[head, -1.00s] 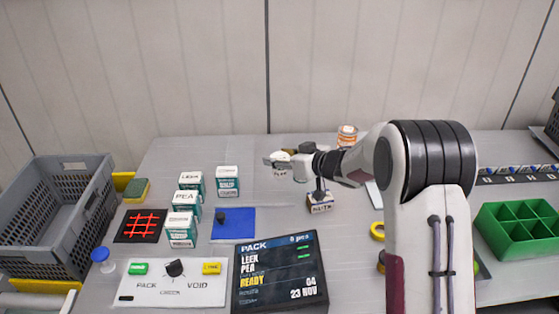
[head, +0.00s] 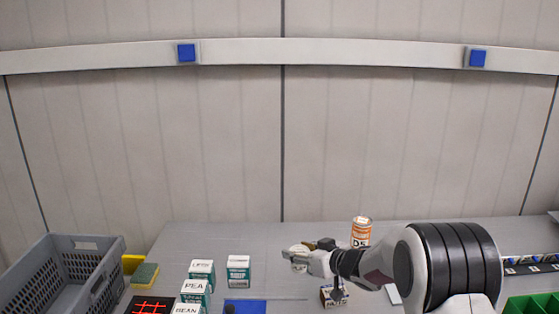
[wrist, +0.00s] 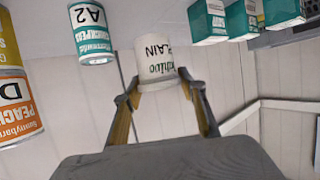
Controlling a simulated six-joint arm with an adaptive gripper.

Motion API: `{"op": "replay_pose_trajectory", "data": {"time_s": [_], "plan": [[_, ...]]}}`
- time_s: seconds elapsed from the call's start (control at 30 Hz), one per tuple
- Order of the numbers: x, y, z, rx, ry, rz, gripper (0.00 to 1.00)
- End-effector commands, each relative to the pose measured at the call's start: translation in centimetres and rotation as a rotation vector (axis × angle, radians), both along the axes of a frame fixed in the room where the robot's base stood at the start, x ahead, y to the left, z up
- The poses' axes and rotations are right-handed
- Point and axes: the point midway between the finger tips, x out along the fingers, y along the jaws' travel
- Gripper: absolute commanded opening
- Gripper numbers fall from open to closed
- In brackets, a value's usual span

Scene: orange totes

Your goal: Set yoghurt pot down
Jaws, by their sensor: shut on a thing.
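The yoghurt pot is a small white pot with dark "PLAIN" lettering. It shows upside down in the wrist view (wrist: 155,60), between the two fingers of my gripper (wrist: 153,86). My gripper is shut on it. In the head view my gripper (head: 302,257) is over the back middle of the grey table (head: 200,236), with the pot (head: 298,249) only partly visible at its tip. I cannot tell whether the pot's base touches the table.
An orange-labelled can (head: 361,232) stands behind my arm, and a small box (head: 334,297) is just below it. White-and-green cartons (head: 238,271) stand left of my gripper. A grey crate (head: 65,272) is at far left. Some table between cartons and gripper is clear.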

Motion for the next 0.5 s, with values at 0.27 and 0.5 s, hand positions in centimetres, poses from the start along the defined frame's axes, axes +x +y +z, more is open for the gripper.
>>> {"op": "replay_pose_trajectory", "data": {"time_s": [0.27, 0.5], "plan": [[-1.4, -2.2, -0.1, 0.002, 0.0, -0.116, 0.16], [-3.0, -4.1, -0.2, 0.001, 0.0, -0.212, 0.16]]}}
